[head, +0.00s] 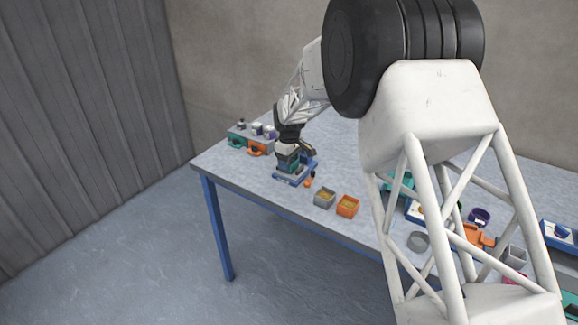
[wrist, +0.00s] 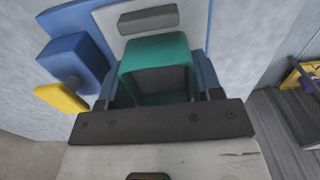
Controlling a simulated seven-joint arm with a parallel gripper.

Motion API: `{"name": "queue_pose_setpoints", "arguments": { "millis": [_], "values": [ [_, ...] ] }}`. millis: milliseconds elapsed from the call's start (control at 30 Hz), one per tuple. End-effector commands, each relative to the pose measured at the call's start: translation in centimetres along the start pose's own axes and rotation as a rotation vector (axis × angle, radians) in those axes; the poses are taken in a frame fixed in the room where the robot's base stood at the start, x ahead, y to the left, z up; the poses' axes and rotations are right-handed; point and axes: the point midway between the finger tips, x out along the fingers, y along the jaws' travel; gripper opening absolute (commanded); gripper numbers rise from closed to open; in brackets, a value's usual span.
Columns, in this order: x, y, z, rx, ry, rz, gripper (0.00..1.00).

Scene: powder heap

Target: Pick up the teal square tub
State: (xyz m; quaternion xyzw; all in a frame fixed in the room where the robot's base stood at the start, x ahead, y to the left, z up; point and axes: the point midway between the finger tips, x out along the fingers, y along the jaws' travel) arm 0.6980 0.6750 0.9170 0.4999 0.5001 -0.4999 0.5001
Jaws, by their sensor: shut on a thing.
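The teal square tub (wrist: 155,55) sits between the fingers of my gripper (wrist: 158,92) in the wrist view, its open top facing the camera and its inside looking grey. My gripper is shut on it, one finger on each side. In the head view my gripper (head: 287,148) is low over the left part of the table, and a little of the teal tub (head: 292,162) shows below it. The tub is at a blue device (head: 290,178) with a pale plate. I cannot tell whether the tub touches the plate.
A grey tub (head: 325,198) and an orange tub (head: 347,207) with yellow powder stand to the right. A rack with jars (head: 252,138) stands at the table's left. The front table edge is near.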

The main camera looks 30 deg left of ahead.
Motion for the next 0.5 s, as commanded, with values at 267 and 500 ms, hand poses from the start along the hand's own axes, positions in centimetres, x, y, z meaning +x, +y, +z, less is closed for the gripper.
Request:
{"name": "queue_pose_setpoints", "arguments": {
  "millis": [267, 500],
  "values": [
    [-0.1, 0.0, 0.0, 0.000, 0.000, 0.000, 0.30],
    [-1.4, 0.0, 0.0, 0.000, 0.001, 0.001, 0.30]
  ]
}}
